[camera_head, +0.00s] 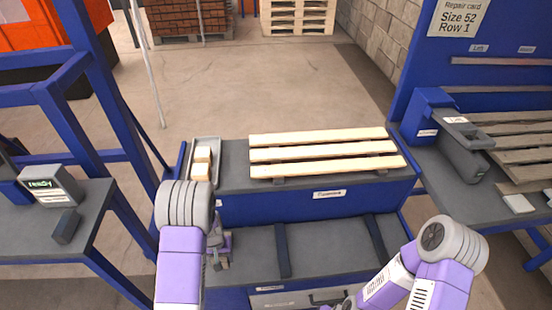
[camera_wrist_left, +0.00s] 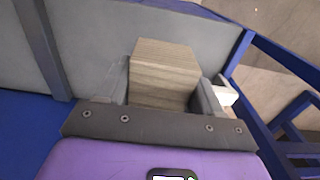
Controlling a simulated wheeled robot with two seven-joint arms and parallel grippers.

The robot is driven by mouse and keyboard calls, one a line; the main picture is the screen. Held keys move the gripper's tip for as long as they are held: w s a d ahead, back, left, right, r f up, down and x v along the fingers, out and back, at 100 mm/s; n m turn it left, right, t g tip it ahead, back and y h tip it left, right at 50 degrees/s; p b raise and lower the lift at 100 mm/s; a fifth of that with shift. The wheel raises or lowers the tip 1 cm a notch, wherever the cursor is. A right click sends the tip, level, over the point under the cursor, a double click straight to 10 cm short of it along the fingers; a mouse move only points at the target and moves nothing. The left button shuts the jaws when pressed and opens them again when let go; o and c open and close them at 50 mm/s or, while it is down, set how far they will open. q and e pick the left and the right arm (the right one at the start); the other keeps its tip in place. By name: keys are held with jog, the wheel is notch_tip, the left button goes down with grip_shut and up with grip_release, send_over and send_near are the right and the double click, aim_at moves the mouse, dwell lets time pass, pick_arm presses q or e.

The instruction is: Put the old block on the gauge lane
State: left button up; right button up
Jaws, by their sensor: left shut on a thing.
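My left gripper (camera_head: 219,248) hangs over the lower dark deck, partly hidden behind my left wrist. In the left wrist view, the left gripper (camera_wrist_left: 163,95) is shut on a weathered grey-brown wooden block (camera_wrist_left: 165,70), which sits between its two fingers. In the head view the held block is too small and covered to make out clearly. The lower dark deck (camera_head: 328,245) has two dark raised bars across it; I cannot tell which part is the gauge lane. My right arm comes in at lower right, and its gripper is not seen.
A grey tray (camera_head: 207,142) with pale blocks (camera_head: 202,165) stands at the bench's left end. Beside it lies a pallet deck of pale slats (camera_head: 320,153). A side table (camera_head: 85,222) with a "ready" display (camera_head: 50,185) is left. Worn slats (camera_head: 520,150) lie right.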

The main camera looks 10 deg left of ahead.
pick_arm(q)
jog(key=s+d+r+m, duration=0.2)
jog(key=d+r, duration=0.6)
jog(key=r, duration=0.5)
jog(key=shift+m, duration=0.3)
jog(key=shift+s+f, duration=0.1)
